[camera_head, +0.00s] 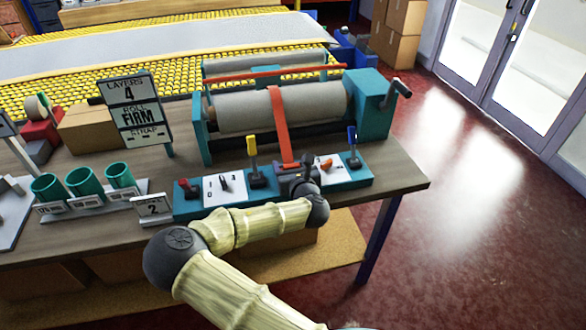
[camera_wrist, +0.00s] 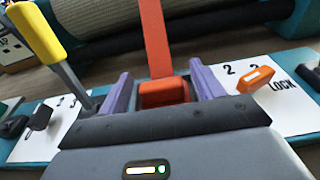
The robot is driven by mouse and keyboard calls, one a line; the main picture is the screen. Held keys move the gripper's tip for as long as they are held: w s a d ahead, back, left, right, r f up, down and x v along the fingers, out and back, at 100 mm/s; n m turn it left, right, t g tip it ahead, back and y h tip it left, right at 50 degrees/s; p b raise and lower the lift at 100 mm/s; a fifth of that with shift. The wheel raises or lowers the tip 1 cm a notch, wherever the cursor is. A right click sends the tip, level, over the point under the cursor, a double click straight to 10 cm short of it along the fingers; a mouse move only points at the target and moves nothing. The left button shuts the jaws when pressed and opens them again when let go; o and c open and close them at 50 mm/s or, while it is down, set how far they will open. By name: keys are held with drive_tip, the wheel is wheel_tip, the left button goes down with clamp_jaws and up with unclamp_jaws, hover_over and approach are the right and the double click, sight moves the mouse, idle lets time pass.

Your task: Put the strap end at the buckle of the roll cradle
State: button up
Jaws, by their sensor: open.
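The roll cradle (camera_head: 376,102) is a teal frame holding a grey roll (camera_head: 310,104). An orange strap (camera_head: 279,125) passes over the roll and hangs down its front. In the wrist view the strap (camera_wrist: 155,35) comes down to a thicker orange strap end (camera_wrist: 163,93). My gripper (camera_head: 292,168) is open at the front of the cradle. Its two purple fingers (camera_wrist: 162,84) stand on either side of the strap end, with small gaps visible. I cannot make out the buckle for certain; my gripper hides part of the front panel.
The teal front panel (camera_head: 185,209) has a yellow-handled lever (camera_head: 252,147), a blue-handled lever (camera_head: 352,136) and an orange piece (camera_wrist: 255,78) beside the word LOCK. A sign (camera_head: 134,105) reads "4" and "FIRM". Green cups (camera_head: 82,182) stand left. Clear floor lies to the right.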

drive_tip(key=v, duration=0.9)
drive_tip(key=shift+s+r, duration=0.1)
drive_tip(key=shift+r, duration=0.15)
drive_tip(key=p, duration=0.5)
drive_tip(key=shift+s+a+r, duration=0.15)
drive_tip(key=shift+s+r, duration=0.1)
drive_tip(key=shift+s, duration=0.1)
drive_tip(key=shift+s+p, duration=0.2)
drive_tip(key=shift+p, duration=1)
drive_tip(key=shift+s+p, duration=0.1)
drive_tip(key=shift+p, duration=0.3)
drive_tip(key=s+d+p, duration=0.1)
drive_tip(key=p, duration=0.3)
drive_tip(key=shift+s, duration=0.15)
drive_tip(key=shift+f, duration=0.1)
